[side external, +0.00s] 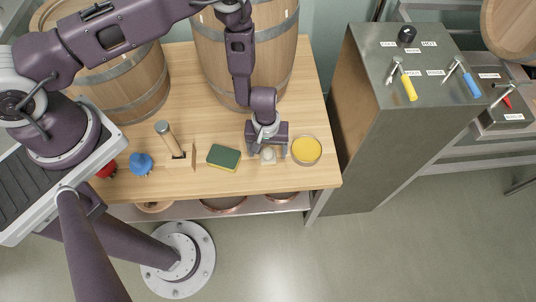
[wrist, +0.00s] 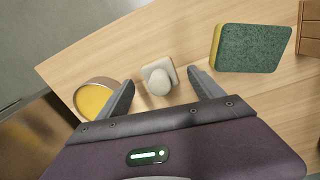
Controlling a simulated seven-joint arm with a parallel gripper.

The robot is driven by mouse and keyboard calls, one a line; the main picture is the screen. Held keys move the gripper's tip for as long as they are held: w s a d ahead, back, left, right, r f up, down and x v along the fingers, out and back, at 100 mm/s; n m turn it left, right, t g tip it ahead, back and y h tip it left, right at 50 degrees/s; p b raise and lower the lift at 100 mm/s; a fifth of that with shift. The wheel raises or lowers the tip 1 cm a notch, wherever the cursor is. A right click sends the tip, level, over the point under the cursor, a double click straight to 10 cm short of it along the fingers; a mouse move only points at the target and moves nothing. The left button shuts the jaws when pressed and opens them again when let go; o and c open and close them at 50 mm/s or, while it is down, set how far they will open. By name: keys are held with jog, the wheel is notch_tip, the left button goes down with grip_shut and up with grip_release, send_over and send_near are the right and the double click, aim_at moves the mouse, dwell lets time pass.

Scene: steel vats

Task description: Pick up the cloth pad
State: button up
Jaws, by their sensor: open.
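The cloth pad (side external: 268,157) looks like a small off-white square with a rounded knob on top. It lies on the wooden table between the sponge and a round tin. In the wrist view the pad (wrist: 158,78) shows between my two fingers, near their tips. My gripper (side external: 267,150) points down over the pad in the side view and partly hides it. In the wrist view my gripper (wrist: 160,83) is open, with a finger on each side of the knob and visible gaps. I cannot tell the exact height of the fingertips above the table.
A tin of yellow paste (side external: 307,150) stands close on the right. A green and yellow sponge (side external: 223,158) lies on the left. Farther left are a wooden-handled tool (side external: 168,138), a blue object (side external: 140,163) and a red one (side external: 107,166). A barrel (side external: 285,45) stands behind.

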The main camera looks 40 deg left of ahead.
jog(key=shift+f, duration=0.85)
jog(key=c, duration=1.6)
jog(key=r, duration=1)
jog(key=shift+w+d+r, duration=0.1)
jog(key=shift+w+r, duration=0.05)
jog(key=shift+w, duration=0.05)
notch_tip(320, 180, up, 7)
jog(key=w+m, duration=0.2)
notch_tip(320, 180, up, 9)
jog(key=m, duration=0.3)
send_over(269, 150)
jog(key=w+a, duration=0.3)
jog(key=s+a+r+m, duration=0.1)
jog(key=a+r, duration=0.3)
jog(key=a, duration=0.3)
jog(key=s+a+r+m, duration=0.1)
jog(key=s+a+r, duration=0.1)
jog(key=a+r, duration=0.2)
jog(key=a, duration=0.3)
jog(key=shift+a+r, duration=0.15)
jog(key=shift+r, duration=0.1)
